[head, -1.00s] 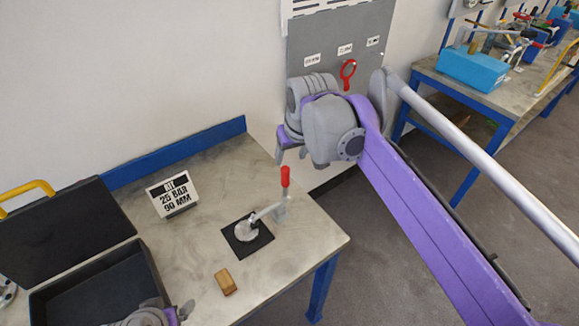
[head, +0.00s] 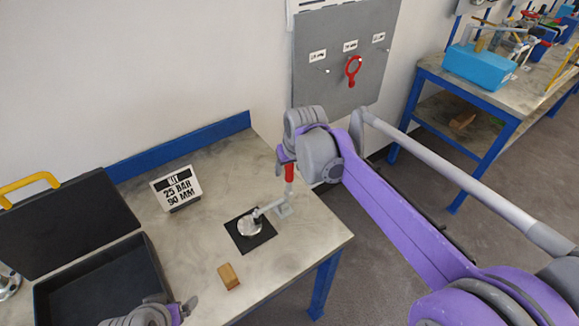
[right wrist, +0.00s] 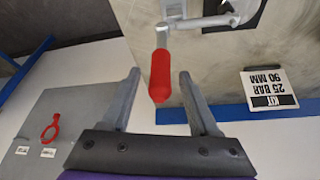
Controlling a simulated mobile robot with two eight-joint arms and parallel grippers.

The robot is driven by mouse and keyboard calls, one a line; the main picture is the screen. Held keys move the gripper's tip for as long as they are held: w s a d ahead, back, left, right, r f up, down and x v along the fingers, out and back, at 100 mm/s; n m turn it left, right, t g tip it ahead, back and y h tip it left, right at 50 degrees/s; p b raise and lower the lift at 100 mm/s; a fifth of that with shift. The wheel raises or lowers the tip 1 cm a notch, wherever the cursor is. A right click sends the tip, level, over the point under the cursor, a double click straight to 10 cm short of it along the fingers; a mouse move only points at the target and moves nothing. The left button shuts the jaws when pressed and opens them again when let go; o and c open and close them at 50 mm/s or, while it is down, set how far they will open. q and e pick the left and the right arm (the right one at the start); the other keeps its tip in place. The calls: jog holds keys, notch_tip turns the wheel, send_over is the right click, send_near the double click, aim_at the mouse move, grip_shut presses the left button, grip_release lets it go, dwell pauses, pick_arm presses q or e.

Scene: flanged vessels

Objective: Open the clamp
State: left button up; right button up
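The clamp (head: 262,211) is a metal toggle clamp with a red handle (head: 289,172) that stands upright on the bench. Its arm reaches over a round silver flanged piece (head: 249,227) on a black square mat (head: 263,240). My right gripper (head: 285,157) is at the top of the red handle in the head view. In the right wrist view its two fingers (right wrist: 160,95) are spread apart, with the red handle (right wrist: 160,76) between them and a gap on each side. My left gripper (head: 182,312) shows only in part at the bottom edge; its fingers are not clear.
A wooden block (head: 228,276) lies near the bench's front. A sign (head: 176,188) reads "KIT 25 BAR 90 MM". An open black case (head: 95,285) stands at left. A grey wall panel (head: 335,85) holds a red ring (head: 352,70).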

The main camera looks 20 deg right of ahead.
grip_shut()
dwell(1.3)
